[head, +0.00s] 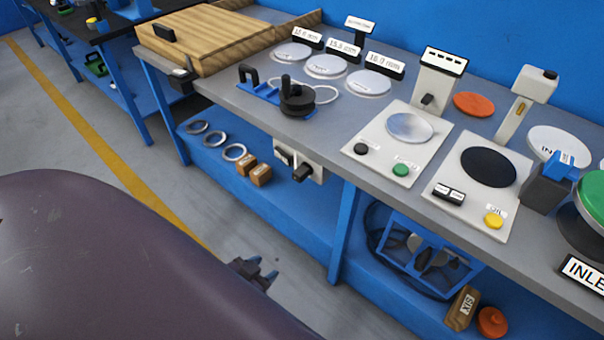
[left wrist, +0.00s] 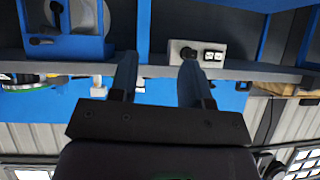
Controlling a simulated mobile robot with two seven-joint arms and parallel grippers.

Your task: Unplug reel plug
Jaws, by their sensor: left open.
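A white socket box (head: 313,165) is fixed under the front edge of the workbench. A black plug (head: 303,174) sits in its right part. The wrist view, upside down, shows the same box (left wrist: 203,47), with the black plug (left wrist: 188,53) at its left and outlets beside it. The cable reel (head: 425,256) stands in a blue frame on the lower shelf; it also shows in the left wrist view (left wrist: 64,22). My left gripper (head: 266,275) is open and empty, in front of the bench and apart from the plug. My right gripper is not in view.
The bench top (head: 335,120) carries a wooden board, round discs, white control panels and a black-handled tool. The lower shelf (head: 225,168) holds rings and wooden blocks; a wooden block (head: 461,309) and an orange knob lie right of the reel. The floor before the bench is clear.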

